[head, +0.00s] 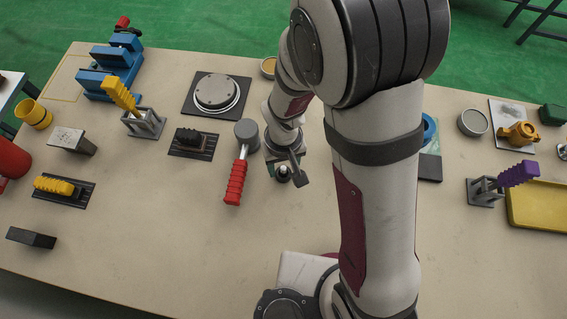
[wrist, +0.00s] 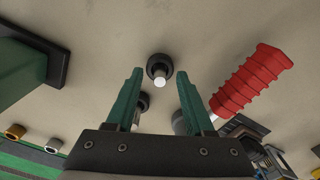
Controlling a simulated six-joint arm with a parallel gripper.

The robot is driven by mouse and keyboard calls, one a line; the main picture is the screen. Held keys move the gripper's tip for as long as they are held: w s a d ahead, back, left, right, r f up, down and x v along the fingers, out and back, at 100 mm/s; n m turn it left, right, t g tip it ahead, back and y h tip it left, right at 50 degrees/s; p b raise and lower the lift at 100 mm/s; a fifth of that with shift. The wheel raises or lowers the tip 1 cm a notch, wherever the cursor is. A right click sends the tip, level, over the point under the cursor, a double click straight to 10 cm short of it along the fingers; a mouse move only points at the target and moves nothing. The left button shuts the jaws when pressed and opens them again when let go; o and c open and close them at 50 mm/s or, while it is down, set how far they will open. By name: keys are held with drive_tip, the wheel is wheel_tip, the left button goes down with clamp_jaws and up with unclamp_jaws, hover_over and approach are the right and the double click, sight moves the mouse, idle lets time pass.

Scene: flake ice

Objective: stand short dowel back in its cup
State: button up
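My gripper (wrist: 160,74) is open, its two green fingers apart with nothing gripped. In the wrist view, a dark round cup (wrist: 152,62) with a short pale dowel (wrist: 160,82) showing at it appears between the fingertips, apart from both. I cannot tell how deep the dowel sits. A second small dark round piece (wrist: 143,100) lies lower, partly hidden by the left finger. In the head view, my gripper (head: 291,174) is low over the table right of the red-handled hammer, by a small dark round piece (head: 283,174). My arm hides the area behind.
The hammer's red handle (head: 236,183) lies close left of my gripper; it is at the right in the wrist view (wrist: 252,80). A black brush-like block (head: 190,137) and a round plate (head: 216,92) lie farther left. The front table (head: 180,245) is clear.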

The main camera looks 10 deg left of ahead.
idle(0.5)
drive_tip(key=shift+r, duration=4)
wheel_tip(320, 180, up, 16)
drive_tip(key=s+d+f+m+y, duration=0.1)
drive_tip(key=s+d+f+m, duration=0.4)
drive_tip(key=s+d+m, duration=0.5)
drive_tip(key=shift+s+d+m+y, duration=0.3)
drive_tip(key=shift+s+d+y, duration=0.1)
drive_tip(key=shift+s+d, duration=0.55)
